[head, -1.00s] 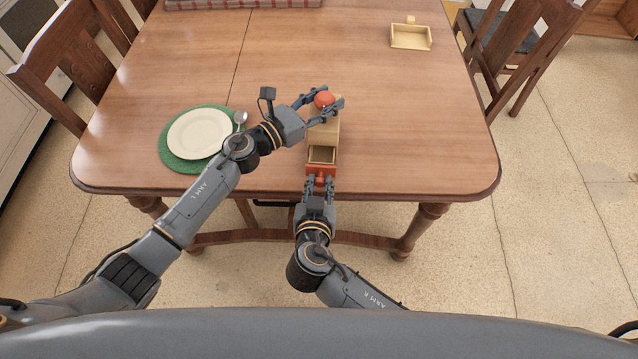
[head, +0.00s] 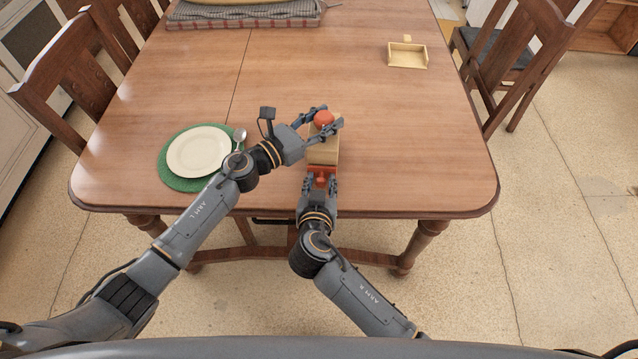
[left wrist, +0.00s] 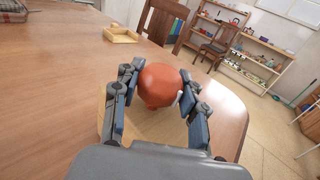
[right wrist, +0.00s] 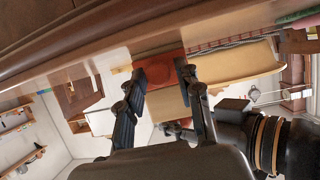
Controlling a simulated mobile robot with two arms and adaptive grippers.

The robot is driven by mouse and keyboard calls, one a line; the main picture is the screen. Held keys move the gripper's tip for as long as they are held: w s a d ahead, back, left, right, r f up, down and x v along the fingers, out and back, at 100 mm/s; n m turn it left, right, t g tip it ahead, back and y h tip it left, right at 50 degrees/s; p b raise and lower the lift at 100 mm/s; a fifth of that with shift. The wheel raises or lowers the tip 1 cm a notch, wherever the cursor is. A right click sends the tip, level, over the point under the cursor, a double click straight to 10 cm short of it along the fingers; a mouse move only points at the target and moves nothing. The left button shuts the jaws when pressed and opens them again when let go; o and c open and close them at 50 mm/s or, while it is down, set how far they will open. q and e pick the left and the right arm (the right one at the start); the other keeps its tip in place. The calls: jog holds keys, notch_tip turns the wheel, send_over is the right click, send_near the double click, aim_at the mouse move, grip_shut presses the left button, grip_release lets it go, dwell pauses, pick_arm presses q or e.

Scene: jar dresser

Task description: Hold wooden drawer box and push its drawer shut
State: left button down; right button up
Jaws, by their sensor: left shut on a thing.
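The wooden drawer box (head: 323,152) stands near the table's front edge, with a round red knob on its top (head: 323,118). My left gripper (head: 327,117) is shut on this red knob, which also shows between its fingers in the left wrist view (left wrist: 162,86). The drawer's red front (head: 314,169) faces me and sits close against the box; no open drawer interior shows.
A white plate (head: 198,150) on a green mat (head: 178,180) lies to the left, with a spoon (head: 239,136) beside it. A small open wooden tray (head: 407,56) is at the back right. Chairs stand around the table.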

jog(key=shift+s, duration=0.15)
jog(key=shift+s+r, duration=0.15)
jog(key=shift+s, duration=0.1)
pick_arm(q)
jog(key=shift+a, duration=0.1)
pick_arm(e)
jog(key=v, duration=1.1)
jog(key=shift+s, duration=0.15)
pick_arm(q)
jog(key=c, duration=0.7)
grip_release()
jog(key=shift+o, duration=0.2)
